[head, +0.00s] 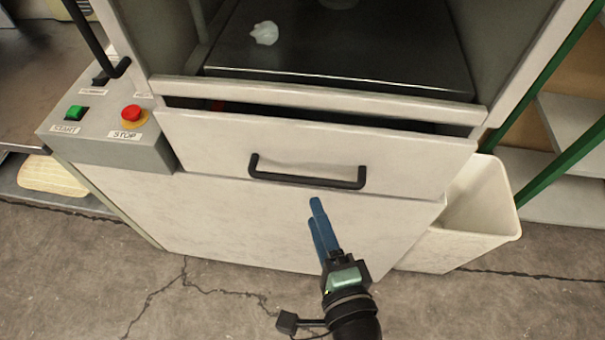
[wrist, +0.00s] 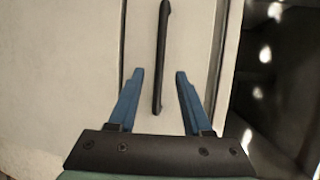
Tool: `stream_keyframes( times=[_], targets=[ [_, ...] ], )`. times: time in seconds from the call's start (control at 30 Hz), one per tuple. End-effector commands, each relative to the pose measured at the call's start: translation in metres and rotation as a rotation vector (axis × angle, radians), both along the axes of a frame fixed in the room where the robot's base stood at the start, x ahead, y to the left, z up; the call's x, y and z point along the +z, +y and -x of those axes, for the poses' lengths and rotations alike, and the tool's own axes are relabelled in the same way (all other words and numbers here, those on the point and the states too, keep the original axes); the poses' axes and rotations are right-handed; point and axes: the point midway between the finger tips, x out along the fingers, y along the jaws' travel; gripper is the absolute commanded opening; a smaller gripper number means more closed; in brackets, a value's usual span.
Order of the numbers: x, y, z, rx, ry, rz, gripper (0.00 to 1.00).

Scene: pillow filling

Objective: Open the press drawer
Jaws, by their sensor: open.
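The press drawer (head: 400,165) is a pale, marbled front below the press opening. It stands slightly out, with a dark gap along its top edge. Its black bar handle (head: 307,180) runs across the middle of the front. My gripper (head: 316,208) has blue fingers and is below the handle's right half, apart from it. In the wrist view, the handle (wrist: 160,60) runs up the picture on the drawer front (wrist: 190,50). My gripper (wrist: 159,73) is open there, with the handle's lower end lined up between its fingers. Nothing is held.
A grey control box (head: 110,125) with a green start button (head: 76,112) and a red stop button (head: 132,112) juts out at left. A white bin (head: 475,215) stands at right. White fluff (head: 264,33) lies on the dark press plate (head: 350,50). The floor in front is clear.

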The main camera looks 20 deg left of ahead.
Motion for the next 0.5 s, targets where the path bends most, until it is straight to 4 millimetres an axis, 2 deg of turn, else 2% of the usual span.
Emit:
stream_keyframes(
  times=[0.1,0.3,0.5],
  targets=[
    [-0.004,0.018,-0.021,0.004,-0.003,0.0,0.5],
    [-0.011,0.042,-0.051,0.003,-0.003,0.002,0.5],
    [-0.016,0.056,-0.069,0.002,-0.002,0.002,0.5]
  ],
)
